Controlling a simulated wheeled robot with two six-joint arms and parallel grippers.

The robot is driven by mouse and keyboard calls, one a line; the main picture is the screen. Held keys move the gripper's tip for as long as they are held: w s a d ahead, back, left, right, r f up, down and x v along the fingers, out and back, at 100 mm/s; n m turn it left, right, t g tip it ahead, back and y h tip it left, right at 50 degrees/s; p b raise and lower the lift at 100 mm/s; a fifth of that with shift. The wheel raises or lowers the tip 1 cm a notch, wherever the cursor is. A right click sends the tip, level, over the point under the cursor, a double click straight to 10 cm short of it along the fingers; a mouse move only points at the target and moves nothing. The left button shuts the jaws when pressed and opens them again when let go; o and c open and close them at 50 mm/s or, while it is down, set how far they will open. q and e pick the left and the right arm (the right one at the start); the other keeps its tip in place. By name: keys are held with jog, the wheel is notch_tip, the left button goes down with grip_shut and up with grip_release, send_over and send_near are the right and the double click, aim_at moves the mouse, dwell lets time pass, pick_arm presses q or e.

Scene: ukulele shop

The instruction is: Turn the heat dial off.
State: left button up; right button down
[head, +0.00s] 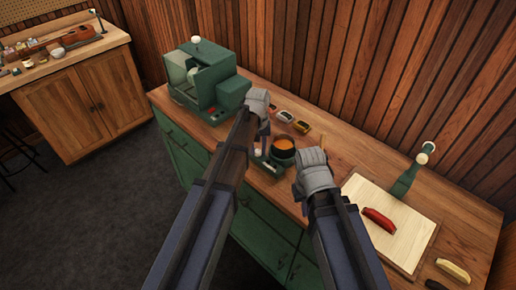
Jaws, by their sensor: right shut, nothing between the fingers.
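A small green heating unit (261,160) sits on the wooden counter, with a dark pot (284,156) of orange contents on it. A small pale part shows at the unit's left end; I cannot tell whether it is the heat dial. My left gripper (263,133) is above and behind that end, pointing down; its fingertips are too small to read, and my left arm hides part of the unit. My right gripper (312,160) is just right of the pot, shut and empty. I cannot tell whether it touches the pot.
A large green machine (222,92) stands at the counter's left end. Several small coloured items lie behind the pot. At right are a pale board (405,238) with a red piece (379,220) and an upright green tool (407,180). A workbench (84,60) stands far left.

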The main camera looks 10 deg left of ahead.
aim_at(258, 151)
pick_arm(q)
jog(key=o, duration=0.4)
jog(key=shift+r, duration=0.15)
pick_arm(e)
jog(key=shift+r, duration=0.15)
pick_arm(q)
notch_tip(258, 151, up, 8)
jog(key=p, duration=0.8)
jog(key=shift+f, duration=0.2)
pick_arm(e)
notch_tip(258, 151, up, 8)
jog(key=shift+f, duration=0.25)
pick_arm(q)
jog(key=shift+f, duration=0.1)
jog(key=s+d+f+m+b, duration=0.1)
jog(key=s+d+m, duration=0.1)
jog(key=s, duration=0.5)
jog(key=s+d+f+m+b, duration=0.2)
jog(key=s, duration=0.5)
jog(key=s+d+f+m+y+b, duration=0.1)
jog(key=s+d+m+b, duration=0.1)
jog(key=s, duration=0.6)
jog(key=shift+d+f, duration=0.3)
jog(key=shift+d, duration=0.1)
pick_arm(e)
notch_tip(258, 151, down, 5)
jog(key=shift+r, duration=0.1)
